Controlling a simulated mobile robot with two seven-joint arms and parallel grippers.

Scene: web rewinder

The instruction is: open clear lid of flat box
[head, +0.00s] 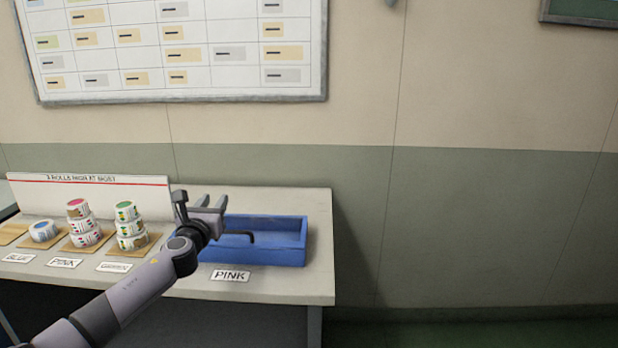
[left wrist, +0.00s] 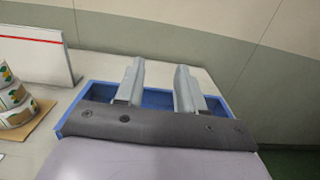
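I see no clear lid and no flat box with a clear lid in either view. A blue open-topped tray (head: 275,252) stands at the right end of the table, behind a PINK label. My left gripper (head: 212,201) is over the tray's left part in the head view. The left wrist view shows its two fingers (left wrist: 160,72) apart with nothing between them, and the blue tray (left wrist: 75,118) beneath. The gripper and arm hide part of the tray. A dark bent piece shows by the gripper; I cannot tell what it is. My right gripper is not in view.
The light table (head: 315,285) holds rolls on brown pads: one blue-topped roll (head: 43,231), a pink-marked stack (head: 82,222) and a green-marked stack (head: 129,226). A low white board (head: 90,190) stands behind them. The wall is behind; floor right of the table is clear.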

